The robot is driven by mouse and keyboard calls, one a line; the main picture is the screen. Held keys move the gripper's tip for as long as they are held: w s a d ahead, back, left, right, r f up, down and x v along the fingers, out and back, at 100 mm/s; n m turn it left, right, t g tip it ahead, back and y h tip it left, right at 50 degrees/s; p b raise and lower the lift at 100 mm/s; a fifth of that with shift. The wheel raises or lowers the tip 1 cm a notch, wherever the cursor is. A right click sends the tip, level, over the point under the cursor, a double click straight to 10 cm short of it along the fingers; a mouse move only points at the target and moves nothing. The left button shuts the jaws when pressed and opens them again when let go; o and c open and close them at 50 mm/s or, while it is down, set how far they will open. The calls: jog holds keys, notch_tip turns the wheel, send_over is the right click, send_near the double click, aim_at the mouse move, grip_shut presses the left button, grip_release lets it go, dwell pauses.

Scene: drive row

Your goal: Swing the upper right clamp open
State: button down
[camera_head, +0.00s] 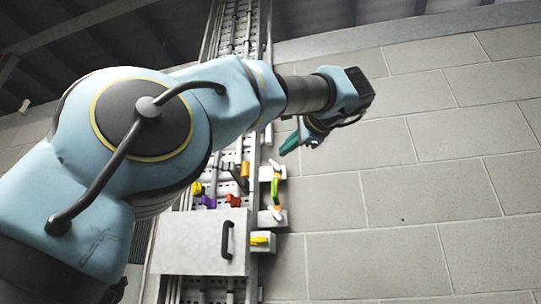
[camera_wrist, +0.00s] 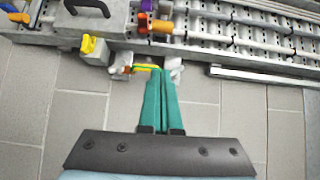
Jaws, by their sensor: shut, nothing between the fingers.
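The upper right clamp (camera_head: 267,173) is a pale block on the right side of the wall rack, at the top end of a green-and-yellow striped piece (camera_head: 276,190). It seems to be the whitish piece (camera_wrist: 175,68) just right of my fingertips in the wrist view. I cannot tell its lever's exact position. A similar lower block (camera_head: 270,217) with an orange part sits at the other end. My gripper (camera_head: 287,149), with teal fingers, is above and right of the upper clamp in the head view. Its fingers (camera_wrist: 160,72) are shut and empty; contact cannot be judged.
A grey box with a dark handle (camera_head: 227,240) and a yellow switch (camera_head: 261,240) are below. Purple (camera_head: 208,201), red (camera_head: 233,199) and orange (camera_head: 244,169) parts sit on the rack to the left. The block wall on the right is bare.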

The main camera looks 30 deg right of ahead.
jog(key=w+a+p, duration=0.2)
jog(key=w+p, duration=0.3)
jog(key=w, duration=0.7)
jog(key=shift+w, duration=0.3)
jog(key=shift+a, duration=0.1)
